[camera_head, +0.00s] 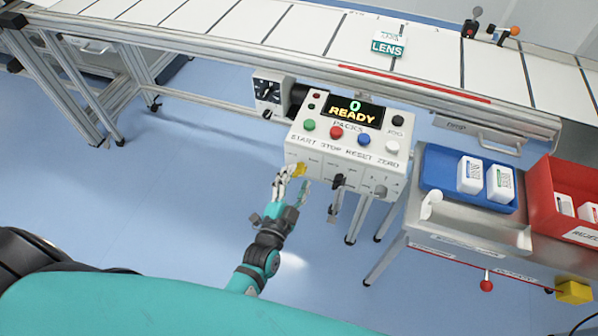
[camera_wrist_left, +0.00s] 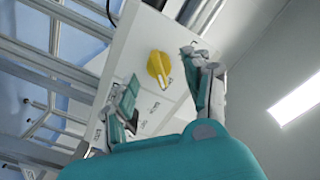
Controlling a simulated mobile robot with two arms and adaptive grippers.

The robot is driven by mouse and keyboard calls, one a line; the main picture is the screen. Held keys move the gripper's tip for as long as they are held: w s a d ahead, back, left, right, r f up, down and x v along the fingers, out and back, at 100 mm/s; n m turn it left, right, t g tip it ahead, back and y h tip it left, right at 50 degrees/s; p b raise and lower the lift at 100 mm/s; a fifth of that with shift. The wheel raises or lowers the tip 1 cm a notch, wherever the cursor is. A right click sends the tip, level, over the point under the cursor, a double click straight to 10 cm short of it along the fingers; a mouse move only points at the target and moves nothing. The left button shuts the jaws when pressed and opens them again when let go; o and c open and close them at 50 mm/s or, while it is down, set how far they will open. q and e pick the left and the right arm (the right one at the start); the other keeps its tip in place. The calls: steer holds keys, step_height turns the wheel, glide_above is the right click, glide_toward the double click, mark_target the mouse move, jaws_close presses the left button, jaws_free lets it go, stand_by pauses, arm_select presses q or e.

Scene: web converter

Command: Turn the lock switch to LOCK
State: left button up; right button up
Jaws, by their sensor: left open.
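The lock switch is a yellow rotary knob (camera_head: 299,170) on the lower front face of the white control box (camera_head: 350,146), at its left end. In the left wrist view the yellow knob (camera_wrist_left: 160,67) shows whole, with a pale pointer line on it; the small labels around it are too blurred to read. My left gripper (camera_head: 290,187) is open just in front of the knob. In the left wrist view its two fingers (camera_wrist_left: 165,85) stand apart on either side of the knob, and I see no contact. My right gripper is not in view.
The box has coloured buttons and a display (camera_head: 353,112) reading "0 READY PACKS". More dark switches (camera_head: 338,181) sit right of the knob. A conveyor (camera_head: 300,40) runs behind. A blue tray (camera_head: 437,171) and a red bin (camera_head: 545,199) stand at right. Floor at left is clear.

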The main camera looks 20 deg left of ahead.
arm_select(q)
steer(key=shift+w, duration=1.25)
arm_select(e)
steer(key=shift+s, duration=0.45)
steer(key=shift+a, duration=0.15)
arm_select(q)
jaws_close()
